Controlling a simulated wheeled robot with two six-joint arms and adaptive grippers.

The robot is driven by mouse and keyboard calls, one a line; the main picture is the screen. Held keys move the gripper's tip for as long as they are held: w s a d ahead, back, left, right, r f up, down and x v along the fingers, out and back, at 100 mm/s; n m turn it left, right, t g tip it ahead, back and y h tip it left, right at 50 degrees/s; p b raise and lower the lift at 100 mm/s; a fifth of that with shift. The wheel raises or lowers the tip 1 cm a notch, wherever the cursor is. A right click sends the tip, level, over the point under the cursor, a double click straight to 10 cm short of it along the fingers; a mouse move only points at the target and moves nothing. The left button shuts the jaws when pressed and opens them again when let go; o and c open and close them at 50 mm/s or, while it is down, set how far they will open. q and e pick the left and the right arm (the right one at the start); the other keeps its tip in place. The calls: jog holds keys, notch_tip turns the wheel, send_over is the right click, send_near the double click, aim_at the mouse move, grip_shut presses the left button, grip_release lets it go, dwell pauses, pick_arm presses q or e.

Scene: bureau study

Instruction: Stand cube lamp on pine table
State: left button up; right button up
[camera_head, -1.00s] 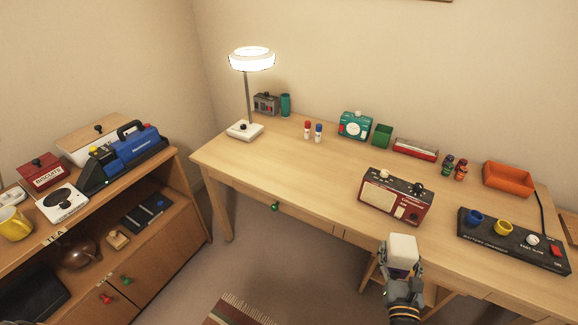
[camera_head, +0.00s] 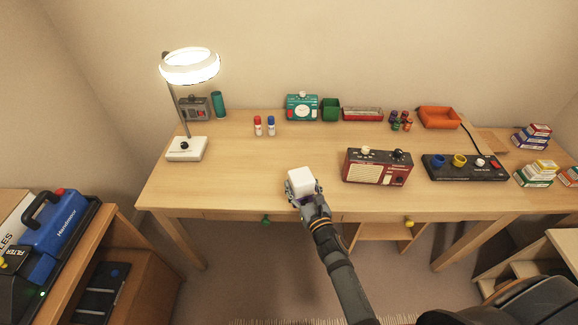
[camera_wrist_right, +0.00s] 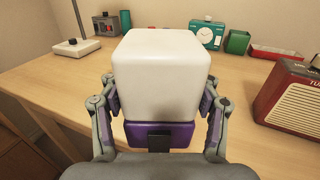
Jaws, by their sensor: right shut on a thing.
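The cube lamp is a white rounded cube (camera_head: 300,182) on a purple base, which shows in the right wrist view (camera_wrist_right: 160,137). My right gripper (camera_head: 303,193) is shut on the cube lamp, its fingers on both sides of it. The lamp is upright near the front edge of the pine table (camera_head: 240,180). I cannot tell whether its base touches the table top. The table also fills much of the right wrist view (camera_wrist_right: 40,90). My left gripper is not in view.
The red radio (camera_head: 376,168) stands right of the lamp, and a black battery charger (camera_head: 465,168) beyond it. A lit desk lamp (camera_head: 186,148) stands at the left. Red and blue small bottles (camera_head: 264,127) and a teal clock (camera_head: 302,108) are behind. The table's middle left is clear.

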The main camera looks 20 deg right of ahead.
aim_at(296, 174)
jog(key=w, duration=0.2)
jog(key=w+r+p, duration=0.1)
jog(key=shift+w+a+r+y, duration=0.1)
jog(key=shift+w+r+y, duration=0.1)
jog(key=shift+w+y, duration=0.15)
jog(key=shift+w+a+f, duration=0.1)
jog(key=shift+f, duration=0.1)
notch_tip(296, 174, down, 6)
jog(key=b, duration=0.5)
jog(key=shift+r, duration=0.25)
jog(key=shift+f+b, duration=0.45)
jog(key=shift+b, duration=0.15)
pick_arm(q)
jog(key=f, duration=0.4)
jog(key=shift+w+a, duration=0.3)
pick_arm(e)
jog(key=shift+f, duration=0.15)
pick_arm(q)
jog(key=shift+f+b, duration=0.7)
jog(key=shift+b, duration=0.05)
pick_arm(e)
jog(key=shift+f, duration=0.6)
jog(key=o, duration=1.6)
jog(key=shift+c, duration=0.2)
